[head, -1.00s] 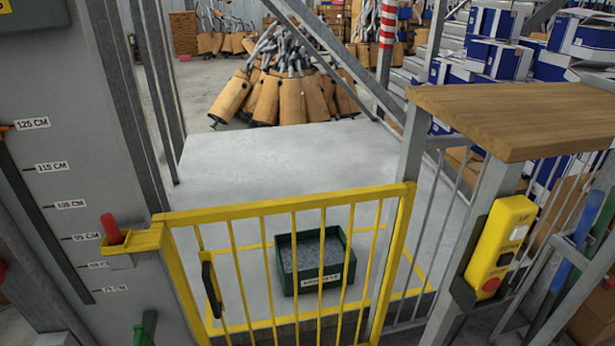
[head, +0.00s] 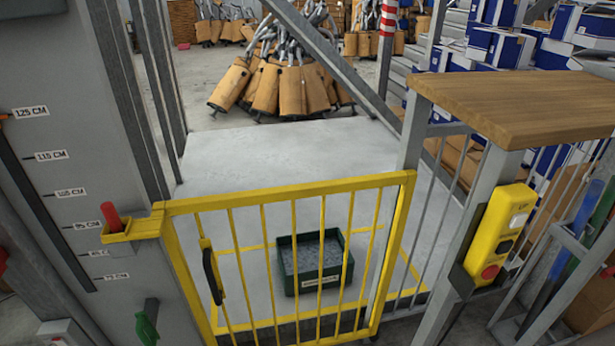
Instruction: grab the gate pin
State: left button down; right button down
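The gate pin appears to be the red-handled piece (head: 111,215) standing upright in a small yellow holder (head: 117,231) at the top left corner of the yellow gate (head: 290,196). Its lower part is hidden in the holder. The gate is a barred yellow frame with a black handle (head: 211,275) on its left side, and it looks shut. Neither of my grippers is in view, so nothing shows near the pin.
Behind the gate a green bin (head: 318,285) of grey pieces stands on the platform (head: 290,160). A grey post (head: 75,140) with height labels is at left. A yellow button box (head: 502,235) and wooden top (head: 520,108) are at right. Mufflers (head: 285,88) are piled behind.

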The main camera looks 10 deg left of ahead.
aim_at(109, 209)
jog(key=u, duration=1.5)
